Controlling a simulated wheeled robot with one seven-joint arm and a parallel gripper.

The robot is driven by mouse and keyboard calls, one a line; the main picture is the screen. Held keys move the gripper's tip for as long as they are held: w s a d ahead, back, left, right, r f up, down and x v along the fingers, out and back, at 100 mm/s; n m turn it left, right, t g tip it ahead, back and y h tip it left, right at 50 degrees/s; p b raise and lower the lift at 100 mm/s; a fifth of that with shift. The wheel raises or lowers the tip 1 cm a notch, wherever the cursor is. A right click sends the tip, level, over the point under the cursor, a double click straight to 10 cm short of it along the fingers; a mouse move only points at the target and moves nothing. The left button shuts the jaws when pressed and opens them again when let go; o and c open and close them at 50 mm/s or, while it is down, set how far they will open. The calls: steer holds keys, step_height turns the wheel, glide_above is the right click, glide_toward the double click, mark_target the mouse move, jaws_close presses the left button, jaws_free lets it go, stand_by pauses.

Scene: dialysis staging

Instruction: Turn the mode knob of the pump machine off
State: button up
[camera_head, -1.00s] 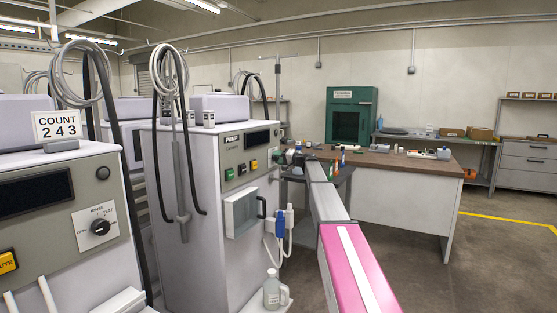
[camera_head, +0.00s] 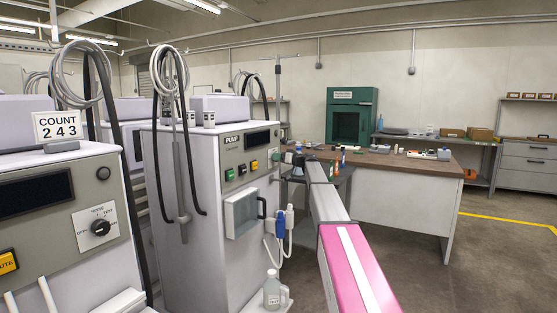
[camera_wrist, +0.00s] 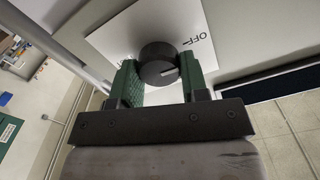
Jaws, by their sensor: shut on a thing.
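The pump machine (camera_head: 206,190) is a pale cabinet with a PUMP label in the head view. Its mode knob (camera_wrist: 156,52) is dark and round, on a white plate (camera_wrist: 118,38) marked OFF, in the wrist view. The knob's white mark points to the lower right, away from the OFF lettering at upper right. My gripper (camera_wrist: 158,70) is shut on the knob, with one green finger on each side. The rest of the plate's lettering is mostly hidden. In the head view the knob cannot be made out, and my arm's end is small beside the machine's right edge.
Another machine (camera_head: 60,245) with its own knob (camera_head: 100,227) and a COUNT 243 sign stands at left. A jug (camera_head: 271,292) is low by the pump machine. A blue-handled hose piece (camera_head: 280,224) hangs at its side. A brown-topped desk (camera_head: 400,165) stands behind my arm.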

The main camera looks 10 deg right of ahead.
steer(key=shift+s+f+n, duration=0.1)
steer(key=shift+n, duration=0.3)
steer(key=o, duration=0.9)
steer(key=shift+o, duration=0.2)
steer(key=shift+d, duration=0.1)
steer(key=v, duration=1)
steer(key=shift+s+d, duration=0.2)
steer(key=shift+d, duration=0.05)
